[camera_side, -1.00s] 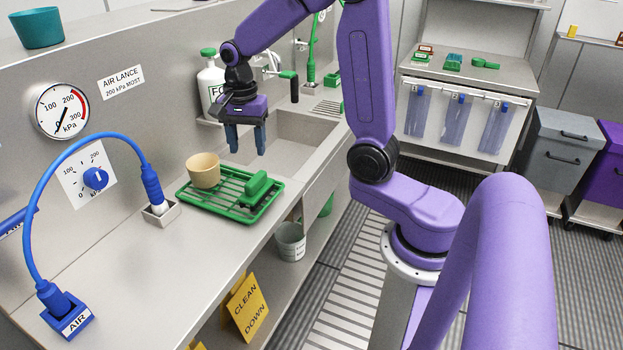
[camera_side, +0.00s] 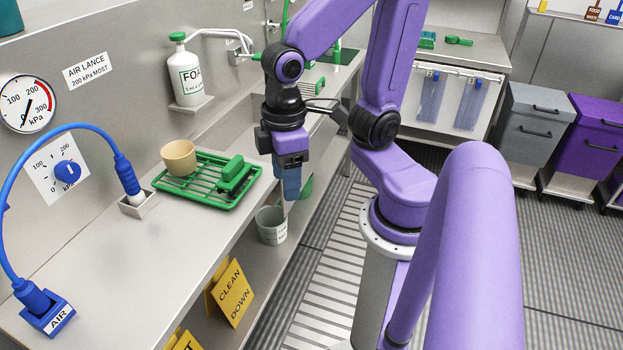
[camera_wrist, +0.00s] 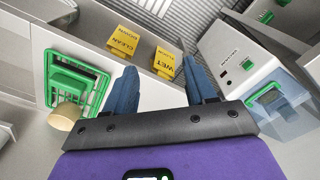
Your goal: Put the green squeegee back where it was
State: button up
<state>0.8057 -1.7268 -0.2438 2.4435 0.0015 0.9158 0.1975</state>
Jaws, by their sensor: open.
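I cannot make out a clear squeegee in either view. A green block-like tool (camera_side: 235,173), whose kind I cannot tell, lies on the green wire rack (camera_side: 190,201) beside a tan cup (camera_side: 179,157). The rack also shows in the wrist view (camera_wrist: 50,70), with the cup (camera_wrist: 65,116) at its end. Another green object (camera_side: 306,187) shows partly behind my fingers, low by the counter front. My gripper (camera_side: 288,190) points down beside the counter's front edge, right of the rack. In the wrist view my two blue fingers (camera_wrist: 162,85) are apart with nothing between them.
A grey bucket (camera_side: 271,225) and yellow signs (camera_side: 230,292) are on the shelf below the counter. A blue air hose (camera_side: 60,138) arches at the left. A foam bottle (camera_side: 185,75) stands by the wall. Green tools (camera_side: 459,41) lie on the back bench.

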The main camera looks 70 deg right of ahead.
jog(key=s+n, duration=0.4)
jog(key=shift+s+d+f, duration=0.1)
jog(key=shift+s+d, duration=0.15)
jog(key=shift+s, duration=0.1)
